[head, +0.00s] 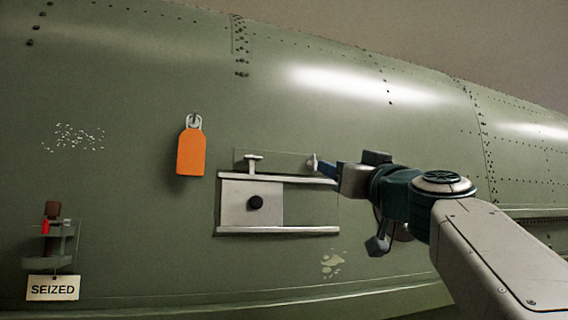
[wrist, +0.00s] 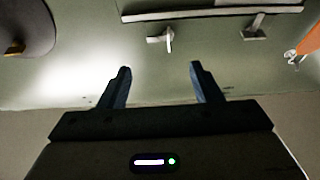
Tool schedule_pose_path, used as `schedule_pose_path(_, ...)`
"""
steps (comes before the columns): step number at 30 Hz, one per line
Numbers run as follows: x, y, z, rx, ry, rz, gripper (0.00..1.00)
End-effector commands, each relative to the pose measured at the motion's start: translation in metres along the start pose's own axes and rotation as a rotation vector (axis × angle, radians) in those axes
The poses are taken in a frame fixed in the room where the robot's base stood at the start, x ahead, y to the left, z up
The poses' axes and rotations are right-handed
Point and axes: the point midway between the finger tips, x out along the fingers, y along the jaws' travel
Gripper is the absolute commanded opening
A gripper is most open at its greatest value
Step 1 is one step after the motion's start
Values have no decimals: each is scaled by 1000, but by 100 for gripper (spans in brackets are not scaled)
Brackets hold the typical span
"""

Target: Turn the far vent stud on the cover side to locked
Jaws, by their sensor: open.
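Two pale vent studs stand above the upper rail of the panel in the head view. The left stud (head: 253,160) has its crossbar lying level. The right stud (head: 313,163) has its bar closer to upright. In the wrist view, which is turned over, the right stud (wrist: 167,40) is ahead of and between my fingertips, and the left stud (wrist: 255,30) is off to the right. My gripper (head: 324,170) is open beside the right stud; its blue fingers (wrist: 160,84) show a gap with nothing between them. The head view does not settle whether a finger touches the stud.
A pale cover (head: 238,207) with a black knob (head: 256,202) sits between two rails (head: 280,231), with a bare recess to its right. An orange tag (head: 191,152) hangs at left. A bracket with a SEIZED sign (head: 52,289) is at lower left. A dark rounded shape (wrist: 35,25) is unclear.

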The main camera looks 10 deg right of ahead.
Motion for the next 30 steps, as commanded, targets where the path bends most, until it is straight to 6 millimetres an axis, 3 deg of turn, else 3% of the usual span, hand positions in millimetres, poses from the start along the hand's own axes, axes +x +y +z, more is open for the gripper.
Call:
schedule_pose_path(1,15,0,-5,3,-3,-1,58)
schedule_pose_path(6,48,0,-4,3,-3,-2,58)
schedule_pose_path(12,74,-1,-2,2,-2,-3,58)
schedule_pose_path(26,83,-1,1,1,-1,-1,58)
schedule_pose_path(30,83,-1,0,1,-1,-1,19)
